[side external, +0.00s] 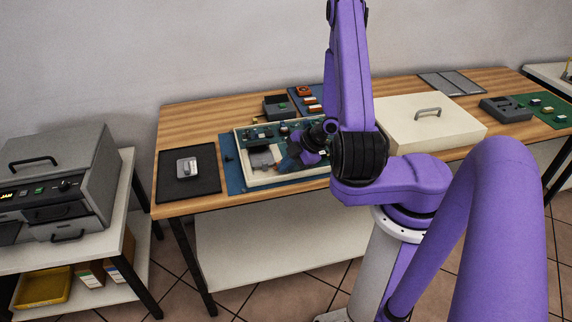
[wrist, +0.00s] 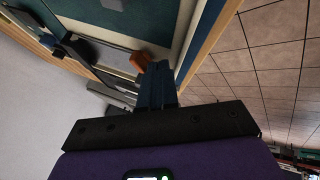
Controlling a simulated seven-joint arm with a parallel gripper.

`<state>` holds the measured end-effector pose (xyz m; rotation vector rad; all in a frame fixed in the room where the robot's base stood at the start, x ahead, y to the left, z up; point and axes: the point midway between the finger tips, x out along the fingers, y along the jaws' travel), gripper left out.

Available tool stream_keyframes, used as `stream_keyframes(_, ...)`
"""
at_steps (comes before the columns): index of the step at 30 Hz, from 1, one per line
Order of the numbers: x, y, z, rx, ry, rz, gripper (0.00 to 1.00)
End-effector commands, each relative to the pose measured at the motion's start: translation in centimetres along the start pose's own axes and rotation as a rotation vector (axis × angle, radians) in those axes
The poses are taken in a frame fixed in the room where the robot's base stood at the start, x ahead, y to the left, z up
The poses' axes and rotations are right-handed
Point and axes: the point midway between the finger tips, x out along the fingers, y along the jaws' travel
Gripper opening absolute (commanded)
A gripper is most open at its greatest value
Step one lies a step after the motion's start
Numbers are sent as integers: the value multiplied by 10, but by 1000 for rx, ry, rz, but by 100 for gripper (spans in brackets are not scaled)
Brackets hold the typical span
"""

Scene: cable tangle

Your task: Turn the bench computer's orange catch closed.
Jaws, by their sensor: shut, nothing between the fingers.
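The bench computer is an open, cream-walled case (side external: 262,182) with a green board inside, on a blue mat on the wooden bench in the side external view. My gripper and arm hide the catch in the side external view.
A cream lid with a handle (side external: 430,120) lies right of my arm. A black mat (side external: 188,188) with a small grey device is left of the case. A blue tray of orange parts (side external: 306,99) and a dark box (side external: 277,106) stand behind the case.

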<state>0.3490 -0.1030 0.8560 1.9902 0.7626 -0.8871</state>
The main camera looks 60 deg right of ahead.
Motion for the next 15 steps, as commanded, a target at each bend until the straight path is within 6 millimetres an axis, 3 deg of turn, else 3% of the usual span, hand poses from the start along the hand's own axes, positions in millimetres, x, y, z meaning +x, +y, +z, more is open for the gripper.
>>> stream_keyframes(15, 6, 8, -5, 1, 1, -2, 0)
